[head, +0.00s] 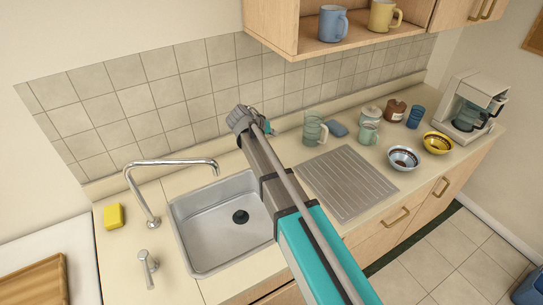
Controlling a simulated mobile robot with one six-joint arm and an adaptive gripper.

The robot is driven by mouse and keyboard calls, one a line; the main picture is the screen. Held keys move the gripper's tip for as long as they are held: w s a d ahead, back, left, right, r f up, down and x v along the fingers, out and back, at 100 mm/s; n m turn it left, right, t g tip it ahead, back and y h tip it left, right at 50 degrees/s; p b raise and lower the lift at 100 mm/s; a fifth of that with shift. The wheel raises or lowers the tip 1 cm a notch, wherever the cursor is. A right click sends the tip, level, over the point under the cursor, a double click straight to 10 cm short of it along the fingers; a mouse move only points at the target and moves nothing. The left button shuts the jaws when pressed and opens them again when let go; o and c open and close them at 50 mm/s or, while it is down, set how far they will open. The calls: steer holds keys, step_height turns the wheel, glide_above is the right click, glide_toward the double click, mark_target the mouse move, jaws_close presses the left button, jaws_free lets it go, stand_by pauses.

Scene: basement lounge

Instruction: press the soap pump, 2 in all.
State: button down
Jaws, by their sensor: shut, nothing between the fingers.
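No soap pump stands out clearly in the head view. A small metal fitting (148,265) with a short spout or lever stands on the counter left of the sink, in front of the tap. I cannot tell whether it is the soap pump or a tap handle. My arm reaches up across the picture from the lower right, over the right edge of the sink, and hides part of the counter behind it.
A sink (190,250) has a curved tap (143,203) and a yellow sponge (114,216) to its left. A ribbed drainboard (347,183) lies right of my arm. A glass jug (314,128), bowls, jars and a coffee maker (469,104) stand further right. A shelf (345,43) hangs above.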

steer(key=shift+f, duration=0.15)
step_height(320, 180, down, 9)
steer(key=b, duration=0.8)
steer(key=shift+r+b, duration=0.2)
steer(key=shift+b, duration=0.2)
steer(key=shift+s, duration=0.1)
stand_by(0.8)
steer(key=shift+f, duration=0.1)
stand_by(0.4)
steer(key=shift+f+b, duration=0.45)
steer(key=shift+b, duration=0.1)
steer(key=shift+f+b, duration=0.95)
steer(key=shift+b, duration=0.05)
stand_by(1.6)
stand_by(0.4)
steer(key=shift+r+p, duration=1.4)
steer(key=shift+p, duration=0.05)
